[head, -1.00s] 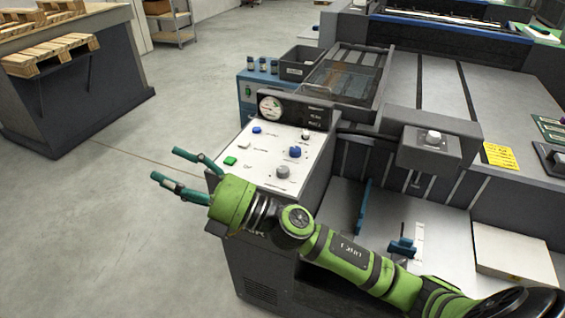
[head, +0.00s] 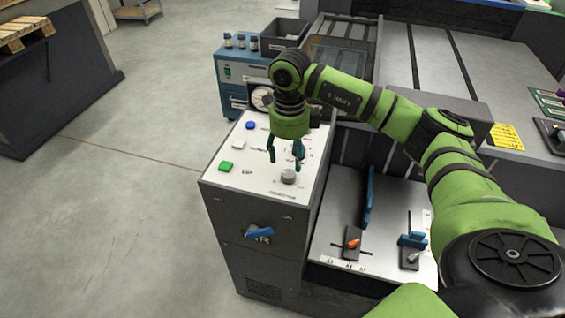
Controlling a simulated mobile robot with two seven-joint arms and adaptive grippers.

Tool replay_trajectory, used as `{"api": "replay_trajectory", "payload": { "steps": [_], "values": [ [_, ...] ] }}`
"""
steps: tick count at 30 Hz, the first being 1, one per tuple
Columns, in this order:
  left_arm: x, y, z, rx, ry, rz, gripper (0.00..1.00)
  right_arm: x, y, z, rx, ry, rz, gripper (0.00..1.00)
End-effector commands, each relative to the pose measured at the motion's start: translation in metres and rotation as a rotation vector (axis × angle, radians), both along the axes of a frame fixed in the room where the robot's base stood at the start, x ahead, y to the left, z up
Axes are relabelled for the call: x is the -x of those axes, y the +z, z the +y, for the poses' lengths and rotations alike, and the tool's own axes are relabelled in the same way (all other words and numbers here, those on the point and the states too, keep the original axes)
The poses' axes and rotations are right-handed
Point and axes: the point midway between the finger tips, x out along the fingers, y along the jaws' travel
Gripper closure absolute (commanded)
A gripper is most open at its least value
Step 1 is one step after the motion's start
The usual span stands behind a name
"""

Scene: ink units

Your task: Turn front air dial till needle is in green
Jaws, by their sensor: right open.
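My right gripper (head: 285,157) points down over the white control panel (head: 240,185), open and empty. Its teal fingertips are just behind a grey round dial (head: 288,177) near the panel's front right; I cannot tell if they touch anything. The dial labels are too small to read. The blue dial behind the grey one is mostly hidden by the fingers. The round gauge (head: 259,98) at the back of the panel is partly covered by my right wrist, and its needle cannot be made out. My left gripper is out of view.
Blue (head: 251,125), white and green (head: 226,166) buttons sit on the panel's left side. A blue lever (head: 259,232) sticks out of the cabinet front. A blue box (head: 232,92) with small bottles stands behind.

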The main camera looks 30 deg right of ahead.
Motion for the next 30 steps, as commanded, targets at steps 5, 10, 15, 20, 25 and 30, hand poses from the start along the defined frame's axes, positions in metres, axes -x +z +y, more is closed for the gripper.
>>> {"api": "replay_trajectory", "payload": {
  "steps": [5,10,15,20,25,30],
  "values": [
    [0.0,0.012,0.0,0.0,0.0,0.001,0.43,0.001,-0.027,0.001,-0.004,0.001,0.006,0.4],
    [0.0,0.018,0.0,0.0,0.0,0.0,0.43,0.001,-0.049,0.002,-0.005,0.002,0.003,0.4],
    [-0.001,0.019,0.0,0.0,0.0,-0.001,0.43,0.0,-0.058,0.002,-0.005,0.004,-0.001,0.4],
    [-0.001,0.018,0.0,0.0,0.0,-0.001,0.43,0.0,-0.059,0.002,-0.005,0.004,-0.001,0.4],
    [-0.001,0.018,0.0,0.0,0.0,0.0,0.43,0.0,-0.059,0.002,-0.005,0.004,-0.001,0.84],
    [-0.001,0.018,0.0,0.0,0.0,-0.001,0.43,0.0,-0.059,0.002,-0.005,0.004,-0.001,0.97]
  ]
}}
